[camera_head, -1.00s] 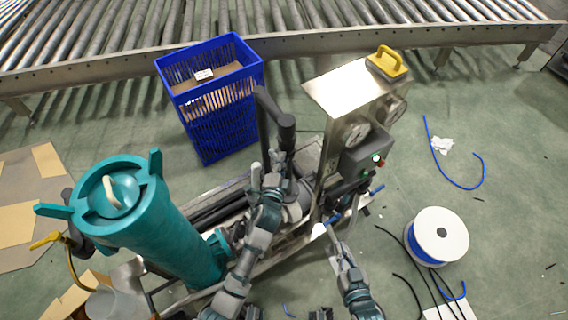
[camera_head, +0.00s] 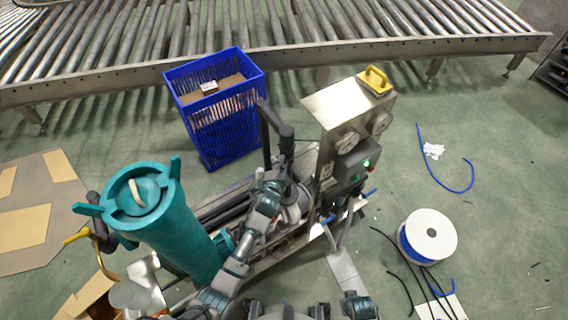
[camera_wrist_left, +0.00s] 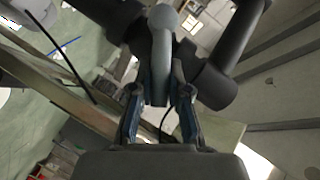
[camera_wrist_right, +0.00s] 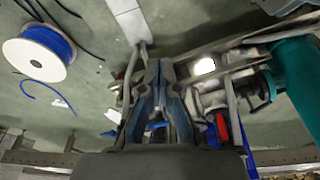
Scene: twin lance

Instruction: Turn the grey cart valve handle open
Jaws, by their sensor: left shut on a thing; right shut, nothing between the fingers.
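The grey valve handle (camera_wrist_left: 160,50) shows in the left wrist view as a light grey lever with a rounded end, in front of dark pipework (camera_wrist_left: 222,78). My left gripper (camera_wrist_left: 161,98) is shut on the lever, one finger on each side. In the head view my left gripper (camera_head: 275,180) is at the cart's pipes, below the dark upright pipe (camera_head: 278,130); the handle is hard to make out there. My right gripper (camera_wrist_right: 163,75) is shut and empty in the right wrist view. In the head view my right arm is low, right of centre.
A steel cabinet (camera_head: 334,112) with gauges and a green light stands right of the pipes. A teal canister (camera_head: 180,235) stands left. A blue crate (camera_head: 225,130) is behind, before the roller conveyor (camera_head: 300,50). A cable spool (camera_head: 432,232) and loose cables lie on the right floor.

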